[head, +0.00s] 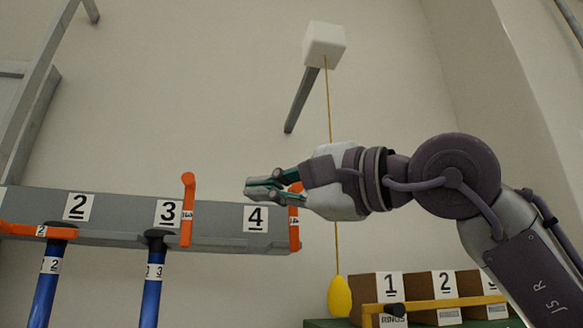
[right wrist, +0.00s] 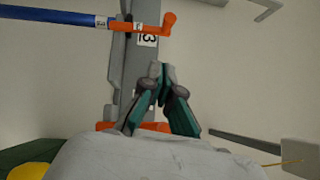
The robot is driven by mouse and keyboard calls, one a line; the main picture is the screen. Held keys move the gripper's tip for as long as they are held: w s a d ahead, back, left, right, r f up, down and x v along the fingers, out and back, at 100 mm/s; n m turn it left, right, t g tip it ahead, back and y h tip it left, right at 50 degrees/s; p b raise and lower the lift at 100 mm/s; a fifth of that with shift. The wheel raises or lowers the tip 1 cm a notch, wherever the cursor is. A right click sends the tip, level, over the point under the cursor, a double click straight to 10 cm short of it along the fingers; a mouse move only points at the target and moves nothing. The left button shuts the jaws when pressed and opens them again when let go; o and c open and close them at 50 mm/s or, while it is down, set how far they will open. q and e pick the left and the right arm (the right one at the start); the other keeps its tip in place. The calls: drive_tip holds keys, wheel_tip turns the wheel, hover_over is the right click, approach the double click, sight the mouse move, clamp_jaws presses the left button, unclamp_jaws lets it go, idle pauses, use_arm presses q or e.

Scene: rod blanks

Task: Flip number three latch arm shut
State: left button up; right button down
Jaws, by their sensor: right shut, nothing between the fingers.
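The number three latch arm (head: 187,210) is orange and stands upright on the grey rail, just right of the 3 label (head: 167,213). It also shows in the right wrist view (right wrist: 155,28), with the blue rod's end near it. A blue rod (head: 151,290) marked 3 hangs below the rail at the 3 label. My right gripper (head: 248,188) is shut and empty, above the 4 label and to the right of the number three arm, apart from it. In the right wrist view its fingertips (right wrist: 161,72) meet. My left gripper is not in view.
The number two latch arm (head: 35,230) lies level across a blue rod (head: 46,285). The number four latch arm (head: 294,228) stands upright, partly behind my right gripper. A yellow pull (head: 339,297) hangs on a cord. Numbered boxes (head: 376,290) stand lower right.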

sight(187, 210)
use_arm(q)
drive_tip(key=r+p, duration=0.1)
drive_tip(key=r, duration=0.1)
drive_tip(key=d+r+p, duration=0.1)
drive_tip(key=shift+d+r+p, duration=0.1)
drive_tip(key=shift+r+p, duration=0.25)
drive_tip(key=shift+p, duration=0.05)
use_arm(e)
drive_tip(key=a+r, duration=0.1)
drive_tip(key=a, duration=0.5)
drive_tip(key=shift+w+a, duration=0.2)
drive_tip(key=shift+a, duration=0.15)
drive_tip(key=shift+w, duration=0.1)
drive_tip(key=shift+d, duration=0.1)
